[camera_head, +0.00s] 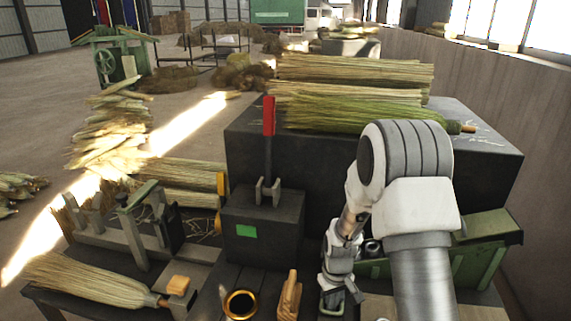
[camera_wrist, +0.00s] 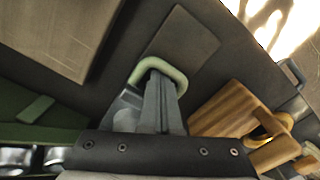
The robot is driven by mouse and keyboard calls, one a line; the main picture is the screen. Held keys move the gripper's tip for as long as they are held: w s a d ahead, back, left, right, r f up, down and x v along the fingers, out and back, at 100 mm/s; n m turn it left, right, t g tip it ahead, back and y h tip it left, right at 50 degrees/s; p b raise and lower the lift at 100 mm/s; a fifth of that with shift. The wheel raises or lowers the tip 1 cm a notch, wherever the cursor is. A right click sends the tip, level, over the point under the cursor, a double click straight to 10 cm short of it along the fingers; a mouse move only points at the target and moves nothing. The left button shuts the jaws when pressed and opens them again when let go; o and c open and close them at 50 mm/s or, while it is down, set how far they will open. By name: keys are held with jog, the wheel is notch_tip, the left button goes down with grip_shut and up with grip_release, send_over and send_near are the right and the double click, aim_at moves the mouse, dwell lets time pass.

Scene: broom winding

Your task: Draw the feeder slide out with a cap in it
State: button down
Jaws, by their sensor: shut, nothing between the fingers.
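My gripper (camera_head: 341,293) points down at the front of the bench, right of the dark press box. In the wrist view its fingers (camera_wrist: 158,78) are shut and empty. A pale green loop handle (camera_wrist: 178,75) frames the fingertips; I cannot tell if they are down inside it or just above it. A dark flat plate (camera_wrist: 183,40) lies beyond the handle and may be part of the feeder slide. Shiny metal caps (camera_wrist: 15,158) show beside the green trough (camera_wrist: 35,110) in the wrist view. No cap shows at the handle.
A wooden piece (camera_head: 288,297) stands left of my gripper, also visible in the wrist view (camera_wrist: 228,108). A brass-lined ring (camera_head: 240,304) is further left. The dark press box (camera_head: 262,230) has a red lever (camera_head: 268,116). A broom (camera_head: 90,282) lies at left.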

jog(key=shift+s+a, duration=0.2)
jog(key=shift+s, duration=0.6)
jog(key=shift+s+a, duration=0.15)
jog(key=shift+s, duration=0.6)
notch_tip(320, 180, up, 8)
jog(key=p, duration=0.5)
jog(key=shift+w, duration=0.35)
jog(key=shift+d, duration=0.1)
jog(key=shift+r, duration=0.25)
jog(key=s+d+r+m+t, duration=0.1)
jog(key=s+r, duration=0.2)
jog(key=r, duration=0.7)
jog(key=s+d+r+m+t, duration=0.1)
jog(key=s+r+t, duration=0.15)
jog(key=r, duration=0.75)
jog(key=s+r+m+t, duration=0.1)
jog(key=s+r+t, duration=0.1)
jog(key=s+r, duration=0.8)
jog(key=shift+s+d+m, duration=0.25)
jog(key=shift+s+m, duration=0.15)
jog(key=shift+s, duration=1.3)
